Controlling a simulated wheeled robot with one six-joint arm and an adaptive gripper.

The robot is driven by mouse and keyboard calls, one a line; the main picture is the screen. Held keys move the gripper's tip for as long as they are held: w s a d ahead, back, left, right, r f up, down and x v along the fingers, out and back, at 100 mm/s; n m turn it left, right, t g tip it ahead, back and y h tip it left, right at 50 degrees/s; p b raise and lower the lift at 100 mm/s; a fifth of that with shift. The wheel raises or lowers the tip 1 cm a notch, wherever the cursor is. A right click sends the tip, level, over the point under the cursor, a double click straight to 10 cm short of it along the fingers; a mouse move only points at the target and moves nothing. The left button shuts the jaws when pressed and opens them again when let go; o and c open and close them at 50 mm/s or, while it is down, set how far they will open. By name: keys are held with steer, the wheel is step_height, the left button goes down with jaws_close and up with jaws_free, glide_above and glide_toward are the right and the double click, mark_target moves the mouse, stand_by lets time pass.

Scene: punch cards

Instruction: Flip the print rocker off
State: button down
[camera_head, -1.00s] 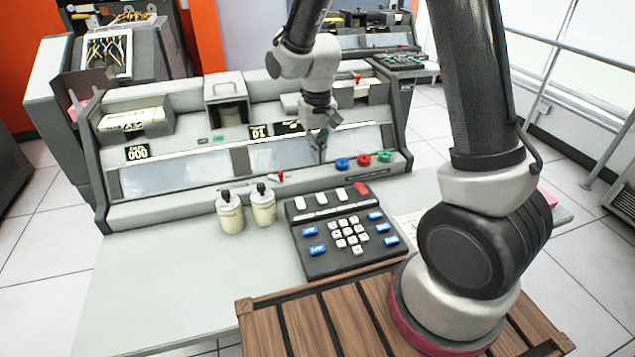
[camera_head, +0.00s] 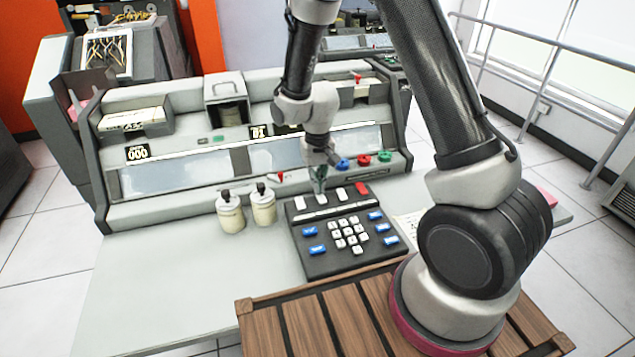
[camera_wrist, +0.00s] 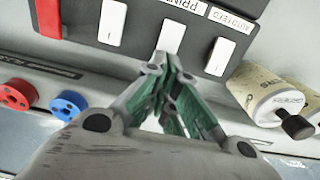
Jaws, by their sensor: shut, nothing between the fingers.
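The print rocker is a white rocker on the dark keypad panel (camera_head: 345,262). It is the second white rocker (camera_head: 321,200) from the left in the head view. In the wrist view the print rocker (camera_wrist: 172,36) sits beside a label reading PRINT, partly cut off by the frame edge. My gripper (camera_head: 320,190) is shut and empty, pointing down at the panel's far edge. In the wrist view my gripper's tips (camera_wrist: 172,62) appear at the near end of the print rocker. I cannot tell whether they touch it, nor which way it is tilted.
The auto feed rocker (camera_wrist: 219,56) and another white rocker (camera_wrist: 112,22) flank it, with a red rocker (camera_wrist: 48,17) beyond. Two cream bottles (camera_head: 263,207) stand left of the panel. Blue (camera_head: 342,164), red (camera_head: 363,160) and green knobs (camera_head: 384,156) line the console behind.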

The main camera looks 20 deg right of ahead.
steer(key=shift+w+f+g, duration=0.15)
steer(key=shift+f+g, duration=0.25)
steer(key=shift+r, duration=0.2)
steer(key=shift+r, duration=0.65)
steer(key=shift+r, duration=0.1)
step_height(320, 180, up, 14)
steer(key=w, duration=0.3)
steer(key=shift+f, duration=0.2)
steer(key=shift+s, duration=0.1)
